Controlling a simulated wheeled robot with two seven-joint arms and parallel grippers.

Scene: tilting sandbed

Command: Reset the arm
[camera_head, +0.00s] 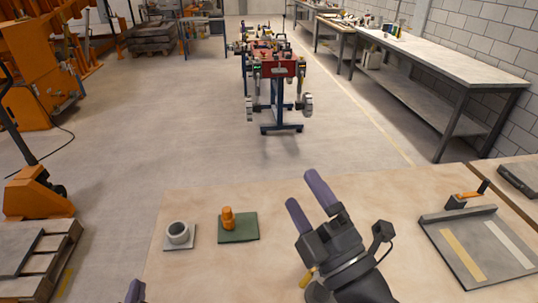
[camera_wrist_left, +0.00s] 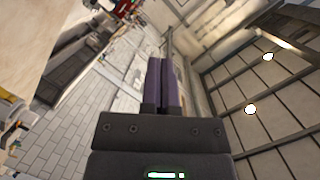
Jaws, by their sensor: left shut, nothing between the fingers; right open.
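My left gripper shows only as a purple fingertip (camera_head: 135,291) at the bottom left edge of the head view, by the table's near left corner. In the left wrist view the two purple fingers (camera_wrist_left: 162,84) lie together, shut with nothing between them. The wrist camera looks towards the room's wall and ceiling. My right gripper (camera_head: 302,190) is over the middle of the table with its purple fingers apart and empty, pointing up and left in the picture.
On the table (camera_head: 185,275) a grey cup (camera_head: 178,232) sits on a grey pad, and an orange piece (camera_head: 228,217) stands on a green pad (camera_head: 244,232). A yellow-handled thing (camera_head: 308,278) is partly hidden by my right gripper. A grey board (camera_head: 445,252) with strips lies right.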

